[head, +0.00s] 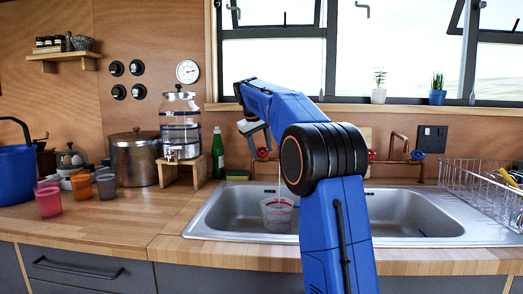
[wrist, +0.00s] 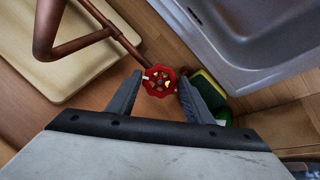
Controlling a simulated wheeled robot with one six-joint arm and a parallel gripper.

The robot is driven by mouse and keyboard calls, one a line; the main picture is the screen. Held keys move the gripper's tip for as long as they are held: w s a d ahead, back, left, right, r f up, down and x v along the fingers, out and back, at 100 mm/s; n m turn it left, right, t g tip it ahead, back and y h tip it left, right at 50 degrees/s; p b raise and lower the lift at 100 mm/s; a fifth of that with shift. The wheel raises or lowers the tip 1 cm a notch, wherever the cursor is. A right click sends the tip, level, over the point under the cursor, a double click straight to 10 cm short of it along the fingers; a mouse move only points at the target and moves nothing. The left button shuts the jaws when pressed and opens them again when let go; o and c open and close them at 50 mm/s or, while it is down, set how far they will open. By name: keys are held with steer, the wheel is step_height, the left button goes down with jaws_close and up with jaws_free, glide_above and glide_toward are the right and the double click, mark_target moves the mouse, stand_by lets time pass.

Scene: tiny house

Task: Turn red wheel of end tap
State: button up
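The red wheel (wrist: 159,81) is a small red handwheel with a yellow-marked hub, at the centre of the wrist view. My gripper (wrist: 161,84) is open, with one finger on each side of the wheel. A small gap seems to show at the left finger; I cannot tell whether the right finger touches. Copper pipe (wrist: 83,42) runs above and left of the wheel. In the head view my gripper (head: 262,148) hangs near the back left of the sink, its fingertips hard to see. Another view of red, a red wheel (head: 371,154), shows right of my arm.
A blue wheel (head: 417,155) sits further right on the copper pipes (head: 399,142). The steel sink (head: 415,212) holds a clear cup (head: 277,213). A sponge (wrist: 208,89) lies close right of my gripper. A green bottle (head: 218,152) and dispenser (head: 181,128) stand left; a dish rack (head: 470,178) stands right.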

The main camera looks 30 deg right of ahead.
steer(key=shift+o, duration=1.1)
steer(key=v, duration=1.7)
steer(key=shift+r, duration=0.2)
steer(key=shift+s, duration=0.1)
stand_by(2.8)
